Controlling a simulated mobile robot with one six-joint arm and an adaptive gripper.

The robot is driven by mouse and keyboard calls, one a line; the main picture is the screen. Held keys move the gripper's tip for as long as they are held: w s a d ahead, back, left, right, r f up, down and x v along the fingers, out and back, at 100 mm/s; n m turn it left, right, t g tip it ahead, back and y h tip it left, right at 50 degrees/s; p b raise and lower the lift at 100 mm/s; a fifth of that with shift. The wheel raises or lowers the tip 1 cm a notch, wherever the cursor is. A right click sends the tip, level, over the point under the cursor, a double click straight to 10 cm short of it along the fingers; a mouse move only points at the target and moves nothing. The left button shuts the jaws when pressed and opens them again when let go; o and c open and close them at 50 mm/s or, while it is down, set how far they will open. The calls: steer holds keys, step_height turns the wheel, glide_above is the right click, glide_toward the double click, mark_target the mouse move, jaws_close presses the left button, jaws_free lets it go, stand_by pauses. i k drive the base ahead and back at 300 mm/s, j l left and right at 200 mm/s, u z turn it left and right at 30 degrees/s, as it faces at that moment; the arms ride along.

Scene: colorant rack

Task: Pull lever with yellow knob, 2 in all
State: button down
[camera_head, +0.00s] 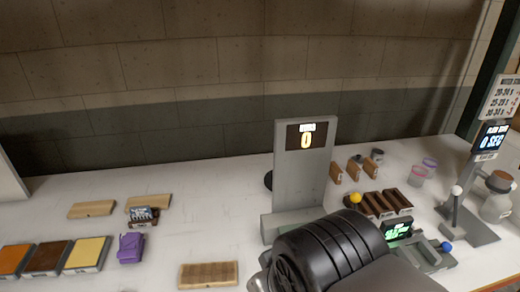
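A yellow knob (355,197) shows at the left end of a colorant rack (384,205) with several dark brown slots or blocks, right of a grey upright display panel (305,165) that reads 0. The lever under the yellow knob is mostly hidden. A part of my arm (330,252), black and ribbed, fills the lower middle and covers the area just below the knob. My gripper itself is not visible, so I cannot tell its distance from the knob.
A lever with a white knob (456,190) stands on a grey base at right. A blue knob (446,246) sits lower, near a green-lit screen (397,229). Jars, cups and wooden blocks stand behind. At left are colored trays, boards and a purple item (131,247).

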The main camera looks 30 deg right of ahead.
mark_target(355, 197)
steer(key=l+z, duration=0.2)
steer(key=z, duration=0.15)
steer(key=k+l+z, duration=0.1)
steer(key=z, duration=0.2)
steer(key=l+z, duration=0.35)
steer(key=k+j, duration=0.1)
steer(key=k, duration=0.2)
